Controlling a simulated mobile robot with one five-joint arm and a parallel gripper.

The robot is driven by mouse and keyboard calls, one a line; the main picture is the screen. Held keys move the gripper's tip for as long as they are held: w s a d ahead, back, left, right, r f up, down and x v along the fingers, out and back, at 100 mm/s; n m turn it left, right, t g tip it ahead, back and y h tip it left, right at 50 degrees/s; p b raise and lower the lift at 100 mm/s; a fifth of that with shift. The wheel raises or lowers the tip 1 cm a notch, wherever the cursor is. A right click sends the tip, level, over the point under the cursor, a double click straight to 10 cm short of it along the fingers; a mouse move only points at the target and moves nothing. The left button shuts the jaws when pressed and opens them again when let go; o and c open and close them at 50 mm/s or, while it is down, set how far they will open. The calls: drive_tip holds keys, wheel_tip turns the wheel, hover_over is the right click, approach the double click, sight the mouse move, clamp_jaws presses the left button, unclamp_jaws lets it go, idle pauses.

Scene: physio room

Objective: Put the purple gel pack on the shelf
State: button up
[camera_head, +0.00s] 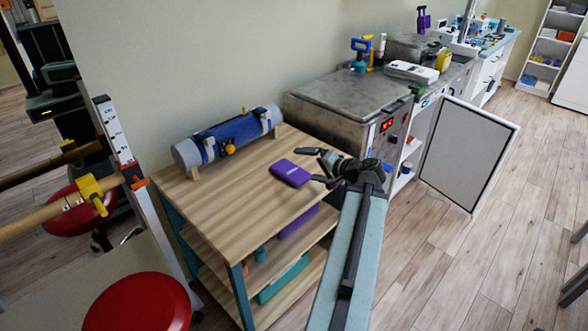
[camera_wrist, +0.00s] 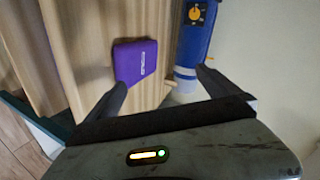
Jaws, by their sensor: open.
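The purple gel pack (camera_head: 291,173) lies flat on the wooden top (camera_head: 240,198) of a tiered unit, near its right side. It also shows in the wrist view as a purple block (camera_wrist: 135,61) with pale lettering, just beyond my left finger. My gripper (camera_head: 314,166) is open and empty, just right of the pack in the head view; the wrist view shows the fingers (camera_wrist: 163,80) spread apart, not around the pack. Lower shelf boards (camera_head: 270,265) under the wooden top hold a purple item and teal containers, partly hidden by my arm.
A blue-wrapped roll (camera_head: 228,138) lies along the back of the wooden top. A metal cabinet (camera_head: 350,108) stands behind, with its door (camera_head: 468,153) swung open. A white shelf rack (camera_head: 549,50) is far right. A red stool (camera_head: 138,303) stands front left. The right floor is mostly clear.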

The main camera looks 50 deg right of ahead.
drive_tip(key=n, duration=0.4)
drive_tip(key=n+b, duration=0.5)
drive_tip(key=n, duration=0.2)
approach(292, 170)
drive_tip(key=shift+w+a+f, duration=0.15)
drive_tip(key=shift+w, duration=0.4)
drive_tip(key=shift+w+a+f, duration=0.15)
drive_tip(key=shift+w+f, duration=0.05)
drive_tip(key=shift+w, duration=0.35)
drive_tip(key=n, duration=0.1)
drive_tip(key=f+n, duration=0.1)
drive_tip(key=n, duration=0.1)
drive_tip(key=shift+w+b, duration=0.2)
drive_tip(key=shift+b, duration=0.2)
drive_tip(key=shift+b+x, duration=0.5)
drive_tip(key=shift+x, duration=0.75)
drive_tip(key=x, duration=0.1)
drive_tip(key=b+x, duration=0.1)
drive_tip(key=x, duration=0.3)
drive_tip(key=shift+w+d+b, duration=0.25)
drive_tip(key=shift+d+b, duration=0.05)
drive_tip(key=shift+d, duration=0.05)
drive_tip(key=shift+r, duration=0.2)
drive_tip(key=c, duration=1.9)
wheel_tip(292, 170, up, 10)
drive_tip(key=p, duration=1)
drive_tip(key=shift+r, duration=0.1)
